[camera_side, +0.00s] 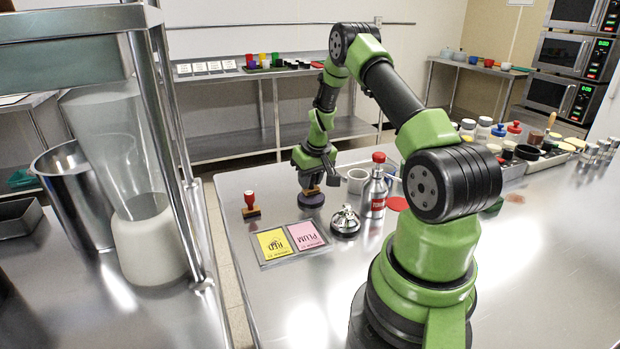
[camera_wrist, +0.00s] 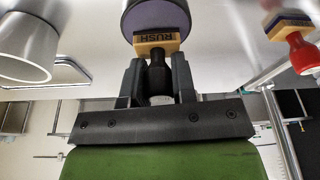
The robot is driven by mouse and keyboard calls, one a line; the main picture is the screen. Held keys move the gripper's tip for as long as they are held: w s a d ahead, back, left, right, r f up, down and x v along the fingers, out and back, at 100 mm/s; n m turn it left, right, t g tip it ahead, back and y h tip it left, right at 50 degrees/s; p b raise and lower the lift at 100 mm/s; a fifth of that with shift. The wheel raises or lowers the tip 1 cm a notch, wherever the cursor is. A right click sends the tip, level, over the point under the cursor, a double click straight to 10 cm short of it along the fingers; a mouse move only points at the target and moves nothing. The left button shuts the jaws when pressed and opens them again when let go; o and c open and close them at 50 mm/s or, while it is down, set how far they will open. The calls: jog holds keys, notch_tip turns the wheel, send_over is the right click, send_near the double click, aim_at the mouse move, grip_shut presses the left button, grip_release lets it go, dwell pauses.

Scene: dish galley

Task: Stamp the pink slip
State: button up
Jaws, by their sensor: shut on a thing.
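My gripper (camera_side: 312,183) is shut on a stamp with a dark handle and a wooden block marked RUSH (camera_wrist: 157,44). The stamp is upright, its block at a round dark-rimmed purple ink pad (camera_side: 311,201), which also shows in the wrist view (camera_wrist: 157,14). I cannot tell whether the block touches the pad. The pink slip (camera_side: 306,236), printed PLUM, lies beside a yellow slip (camera_side: 272,243) printed RED, both in a flat holder. A second stamp with a red handle (camera_side: 250,203) stands left of the pad; it shows at the right in the wrist view (camera_wrist: 303,52).
A white cup (camera_side: 357,180) and a red disc (camera_side: 397,203) are nearby. The front of the steel table is clear.

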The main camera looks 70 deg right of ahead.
jog(key=shift+f, duration=0.6)
dwell(1.2)
jog(key=shift+r, duration=3.6)
jog(key=s+a, duration=0.4)
jog(key=a, duration=0.9)
jog(key=shift+s+a+f, duration=0.1)
jog(key=shift+a+f, duration=0.05)
jog(key=shift+f, duration=1.45)
jog(key=shift+a+f, duration=0.1)
jog(key=shift+f, duration=1.5)
jog(key=shift+f, duration=0.55)
